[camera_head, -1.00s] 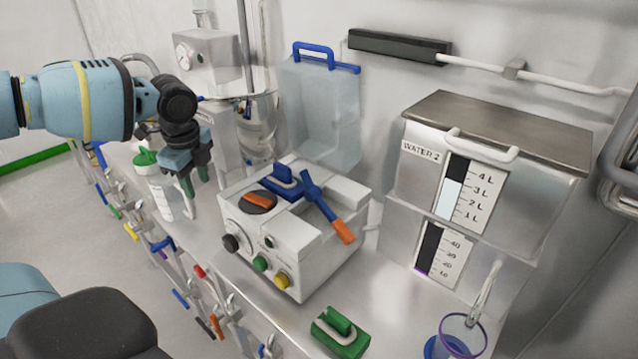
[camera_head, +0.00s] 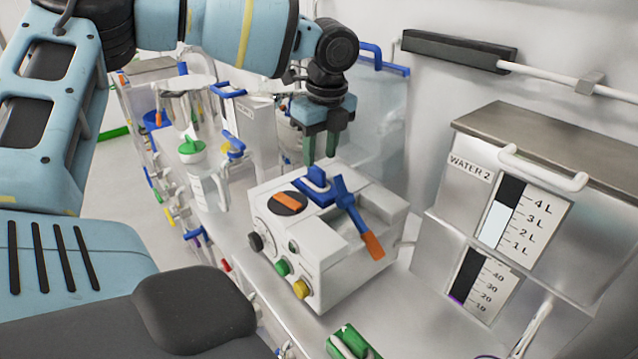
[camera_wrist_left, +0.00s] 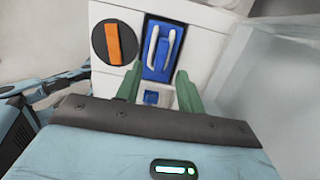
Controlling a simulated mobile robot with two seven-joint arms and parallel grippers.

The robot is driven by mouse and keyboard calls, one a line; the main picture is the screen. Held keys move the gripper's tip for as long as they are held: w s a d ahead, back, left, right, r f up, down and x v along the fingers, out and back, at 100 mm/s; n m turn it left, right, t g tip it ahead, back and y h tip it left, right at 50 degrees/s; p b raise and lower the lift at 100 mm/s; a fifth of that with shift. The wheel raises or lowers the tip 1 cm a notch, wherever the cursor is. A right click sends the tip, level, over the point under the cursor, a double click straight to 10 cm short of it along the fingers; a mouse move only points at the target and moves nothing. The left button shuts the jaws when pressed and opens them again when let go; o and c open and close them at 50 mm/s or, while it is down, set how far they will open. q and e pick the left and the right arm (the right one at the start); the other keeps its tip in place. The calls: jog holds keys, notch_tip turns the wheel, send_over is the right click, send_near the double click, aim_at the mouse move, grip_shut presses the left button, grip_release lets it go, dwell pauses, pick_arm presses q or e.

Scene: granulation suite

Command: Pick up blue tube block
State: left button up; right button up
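The blue tube block (camera_head: 316,184) sits on top of the white machine (camera_head: 345,265), near its back edge. In the left wrist view the blue block (camera_wrist_left: 162,48) shows with two pale upright loops, ahead of my fingertips. My left gripper (camera_head: 320,158) hangs just above and behind the block, its green fingers pointing down. In the left wrist view the fingers (camera_wrist_left: 158,74) stand apart with nothing held between them. My right gripper is not in view.
A blue lever with an orange grip (camera_head: 358,220) lies right beside the block. A dial with an orange bar (camera_head: 288,201) is on its left. A clear container stands behind my gripper. A steel water tank (camera_head: 520,200) stands at right. A green block (camera_head: 350,342) lies in front.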

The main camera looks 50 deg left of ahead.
aim_at(319, 169)
pick_arm(q)
jog(key=shift+a+f+p, duration=0.15)
jog(key=shift+a+f, duration=0.05)
jog(key=shift+f, duration=1.1)
jog(key=shift+a+f+p, duration=0.15)
jog(key=shift+a+f, duration=0.05)
jog(key=shift+f, duration=1.1)
jog(key=shift+c, duration=0.2)
grip_shut()
jog(key=shift+r, duration=0.1)
